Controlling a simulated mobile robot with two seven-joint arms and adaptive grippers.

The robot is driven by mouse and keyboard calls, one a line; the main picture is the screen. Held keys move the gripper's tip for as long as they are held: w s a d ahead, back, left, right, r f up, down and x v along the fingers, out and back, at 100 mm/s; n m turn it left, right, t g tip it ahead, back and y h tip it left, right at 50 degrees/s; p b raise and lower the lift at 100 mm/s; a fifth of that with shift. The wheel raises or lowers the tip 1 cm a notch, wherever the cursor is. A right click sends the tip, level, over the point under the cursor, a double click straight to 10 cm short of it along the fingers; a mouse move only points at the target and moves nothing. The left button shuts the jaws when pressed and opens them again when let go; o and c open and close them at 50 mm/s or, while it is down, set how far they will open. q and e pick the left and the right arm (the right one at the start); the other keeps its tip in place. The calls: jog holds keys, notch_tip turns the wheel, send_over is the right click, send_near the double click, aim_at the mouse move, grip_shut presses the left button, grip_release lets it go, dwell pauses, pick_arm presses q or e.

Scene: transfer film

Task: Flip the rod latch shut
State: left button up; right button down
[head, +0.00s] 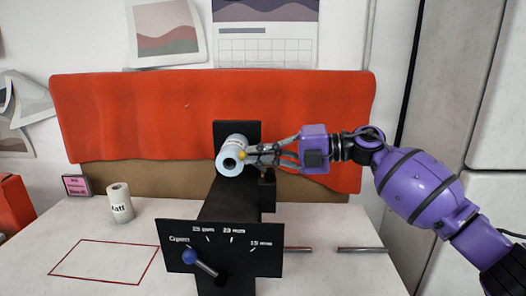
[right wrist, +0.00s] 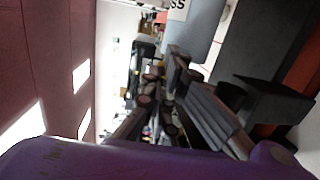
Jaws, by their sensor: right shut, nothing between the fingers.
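A black machine (head: 230,205) stands on the table with a pale blue film roll (head: 230,143) at its upper part, its dark core end facing me. A small yellow spot (head: 242,155) shows at the roll's right side, by my fingertips; I cannot tell whether it is part of the rod latch. The rod latch itself is not clearly made out. My right gripper (head: 252,153) is shut and empty, its tips close to the roll's right side; contact cannot be told. The roll also shows in the right wrist view (right wrist: 200,25), beside the fingers (right wrist: 180,90). My left gripper is out of view.
A front panel (head: 220,246) carries a blue-knobbed lever (head: 190,257) and size marks. A white labelled roll (head: 120,202) stands left, behind a red outlined square (head: 105,262). Metal rods (head: 360,249) lie right. An orange-red sheet (head: 130,115) spans the back.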

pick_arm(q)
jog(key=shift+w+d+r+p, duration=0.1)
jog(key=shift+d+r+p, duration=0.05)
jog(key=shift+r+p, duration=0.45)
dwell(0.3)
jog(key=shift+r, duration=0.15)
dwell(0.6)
